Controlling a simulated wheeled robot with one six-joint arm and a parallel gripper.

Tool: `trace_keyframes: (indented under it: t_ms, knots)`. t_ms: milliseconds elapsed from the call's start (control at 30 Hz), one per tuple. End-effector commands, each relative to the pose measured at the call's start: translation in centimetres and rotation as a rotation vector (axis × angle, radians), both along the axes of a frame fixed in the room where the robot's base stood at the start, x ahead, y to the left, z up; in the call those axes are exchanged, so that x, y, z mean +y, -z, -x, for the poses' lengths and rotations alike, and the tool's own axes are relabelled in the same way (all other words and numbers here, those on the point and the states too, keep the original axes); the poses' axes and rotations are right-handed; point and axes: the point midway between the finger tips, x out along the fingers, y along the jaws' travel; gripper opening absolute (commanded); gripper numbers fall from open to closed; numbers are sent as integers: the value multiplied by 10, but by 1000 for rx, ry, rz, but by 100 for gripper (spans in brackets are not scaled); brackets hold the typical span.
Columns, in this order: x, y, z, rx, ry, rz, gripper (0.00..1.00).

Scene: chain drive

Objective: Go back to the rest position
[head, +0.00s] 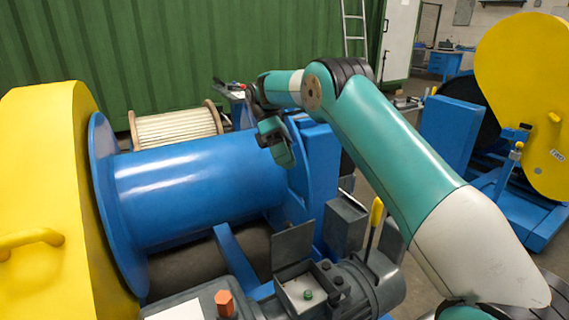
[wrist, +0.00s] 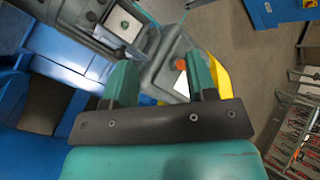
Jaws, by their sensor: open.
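My gripper (head: 284,152) hangs at the end of my bent green and white arm in the head view, over the right end of the big blue drum (head: 200,185). In the wrist view my gripper (wrist: 162,78) shows two green fingers held well apart, with nothing between them. Behind the fingers lies a grey machine housing with an orange knob (wrist: 180,66). I cannot tell the exact gap between the gripper and the blue frame in the head view.
A yellow guard (head: 50,170) stands at the left. A grey motor with an open control box (head: 305,292) and an orange knob (head: 224,303) sits in front. A yellow and blue machine (head: 525,95) stands at the right. A green corrugated wall (head: 180,50) is behind.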

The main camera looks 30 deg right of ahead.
Motion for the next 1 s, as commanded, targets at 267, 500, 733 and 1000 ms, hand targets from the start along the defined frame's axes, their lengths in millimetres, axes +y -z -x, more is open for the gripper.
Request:
trace_keyframes:
  t_ms: [267,500,733,1000]
  knots:
    - [0,0,0,0,0,0,52]
    - [0,-1,0,-2,0,0,52]
    - [23,-25,18,-116,-2,41,52]
    - [81,-63,94,-403,69,58,52]
